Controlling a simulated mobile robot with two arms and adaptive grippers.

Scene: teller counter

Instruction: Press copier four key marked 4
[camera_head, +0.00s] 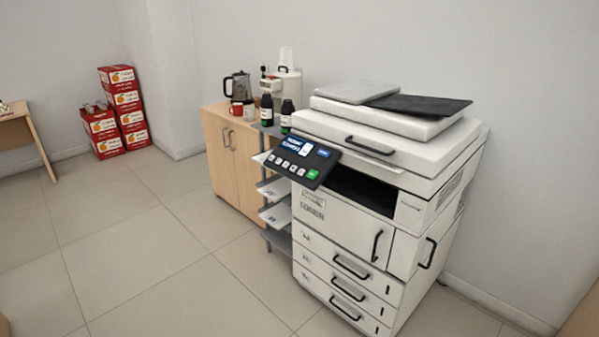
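A large white copier (335,215) stands against the back wall, right of the middle of the head view. Its dark control panel (298,157) tilts out at the front left corner, with a small lit screen (307,148), a row of light keys (291,168) and one green key (312,174). The marks on the keys are too small to read, so I cannot tell which is 4. Neither of my grippers shows in this view.
Red cartons (103,130) are stacked far left. The tiled floor (150,250) in front is clear.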

